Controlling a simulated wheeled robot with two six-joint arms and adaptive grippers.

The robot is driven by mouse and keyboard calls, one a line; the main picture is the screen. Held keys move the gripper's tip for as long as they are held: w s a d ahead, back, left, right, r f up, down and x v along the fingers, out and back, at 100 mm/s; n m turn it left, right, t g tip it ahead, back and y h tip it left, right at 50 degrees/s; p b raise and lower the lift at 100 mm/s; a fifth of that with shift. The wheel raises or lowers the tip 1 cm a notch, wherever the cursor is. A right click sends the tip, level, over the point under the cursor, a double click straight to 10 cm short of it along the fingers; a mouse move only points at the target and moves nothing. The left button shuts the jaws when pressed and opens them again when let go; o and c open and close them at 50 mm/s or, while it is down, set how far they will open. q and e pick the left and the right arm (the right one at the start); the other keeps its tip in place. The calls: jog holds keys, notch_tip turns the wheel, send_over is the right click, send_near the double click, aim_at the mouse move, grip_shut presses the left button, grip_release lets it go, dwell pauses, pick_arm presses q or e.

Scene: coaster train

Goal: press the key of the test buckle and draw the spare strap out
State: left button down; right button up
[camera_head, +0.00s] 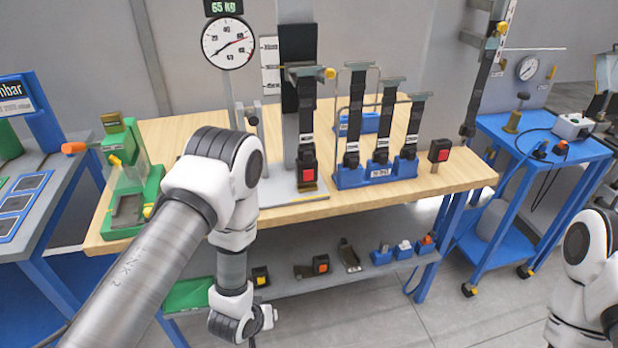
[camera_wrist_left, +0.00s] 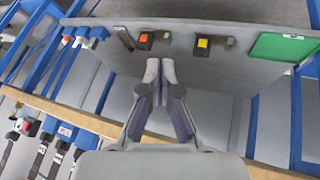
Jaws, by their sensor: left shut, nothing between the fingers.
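A buckle with an orange key (camera_head: 320,264) and a buckle with a yellow key (camera_head: 260,276) lie on the grey shelf under the bench. Both also show in the left wrist view, orange (camera_wrist_left: 145,41) and yellow (camera_wrist_left: 203,44), each with a short dark piece at its side. Buckles with red keys stand on the bench, one at the foot of a hanging strap (camera_head: 307,165) and one alone (camera_head: 438,150). I cannot tell which is the test buckle. My left gripper (camera_head: 268,317) is low before the shelf, shut and empty, its tips (camera_wrist_left: 160,72) apart from the buckles. My right gripper is out of view.
The wooden bench top (camera_head: 225,205) overhangs the shelf (camera_head: 350,287). A blue rack (camera_head: 350,180) holds several straps. A green mat (camera_head: 197,294) lies at the shelf's left, small blue holders (camera_head: 402,252) at its right. A blue cart (camera_head: 540,150) stands right.

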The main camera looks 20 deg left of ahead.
aim_at(308, 175)
pick_arm(q)
jog(key=w+d+r+t+h+b, duration=0.1)
jog(key=w+d+r+t, duration=0.1)
jog(key=w+r, duration=0.7)
jog(key=w+d+r+t+h+b, duration=0.1)
jog(key=w+d+r+t, duration=0.2)
jog(key=w+r, duration=0.6)
jog(key=w+t, duration=0.2)
jog(key=w, duration=0.2)
jog(key=shift+w+d+r+m, duration=0.15)
jog(key=shift+w+d+m, duration=0.15)
jog(key=shift+d+m, duration=0.1)
jog(key=shift+a, duration=0.1)
jog(key=w+a, duration=0.1)
jog(key=w, duration=0.1)
jog(key=w+a+b, duration=0.1)
jog(key=w, duration=0.1)
jog(key=w+a, duration=0.2)
jog(key=shift+w+b, duration=0.35)
jog(key=shift+b, duration=0.05)
jog(key=shift+w+a, duration=0.3)
jog(key=shift+w, duration=0.1)
jog(key=shift+w, duration=0.1)
jog(key=shift+w+a, duration=0.2)
jog(key=shift+w, duration=0.05)
